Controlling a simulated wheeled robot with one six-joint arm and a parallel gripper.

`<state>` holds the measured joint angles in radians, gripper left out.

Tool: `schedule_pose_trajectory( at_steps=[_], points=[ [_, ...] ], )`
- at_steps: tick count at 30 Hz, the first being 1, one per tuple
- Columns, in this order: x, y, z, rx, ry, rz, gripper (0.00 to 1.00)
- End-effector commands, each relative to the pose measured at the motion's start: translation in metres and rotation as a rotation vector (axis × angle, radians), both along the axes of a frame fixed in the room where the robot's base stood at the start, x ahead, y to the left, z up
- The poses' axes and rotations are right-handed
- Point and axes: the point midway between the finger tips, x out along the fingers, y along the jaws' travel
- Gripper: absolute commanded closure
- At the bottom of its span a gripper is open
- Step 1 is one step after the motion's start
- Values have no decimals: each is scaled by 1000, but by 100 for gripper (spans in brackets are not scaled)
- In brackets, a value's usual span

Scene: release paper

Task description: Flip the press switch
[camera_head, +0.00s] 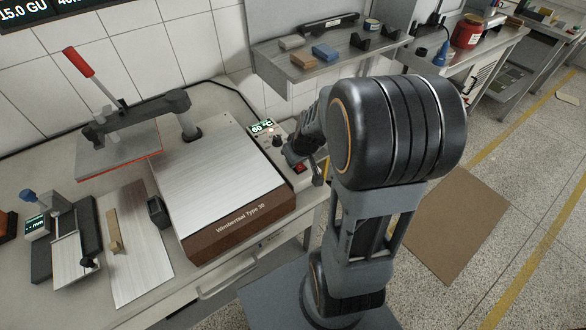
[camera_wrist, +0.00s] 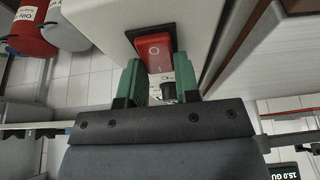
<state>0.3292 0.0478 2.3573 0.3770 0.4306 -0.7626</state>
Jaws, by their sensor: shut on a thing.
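The press switch is a red rocker marked with a circle and a line, in a black frame. It shows at the top centre of the wrist view (camera_wrist: 154,52) and, small, on the control panel in the head view (camera_head: 300,168). My gripper (camera_wrist: 158,64) has its two green fingers on either side of the switch, shut on it. The exact contact is hard to make out.
A dark knob (camera_wrist: 168,92) is close by, between the fingers in the wrist view. The raised press plate (camera_head: 118,150) with a red handle (camera_head: 80,62) stands left. A wall shelf (camera_head: 330,55) is above the panel.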

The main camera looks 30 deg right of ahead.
Motion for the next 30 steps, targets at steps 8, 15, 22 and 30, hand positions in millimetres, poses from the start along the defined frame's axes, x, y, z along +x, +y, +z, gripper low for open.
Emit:
schedule_pose_trajectory(
  at_steps=[8,15,22,30],
  points=[
    [0,0,2,2,-38,0,94],
    [0,0,2,2,-37,0,68],
    [-1,-1,2,3,-35,0,46],
    [-1,-1,2,3,-34,0,45]
  ],
)
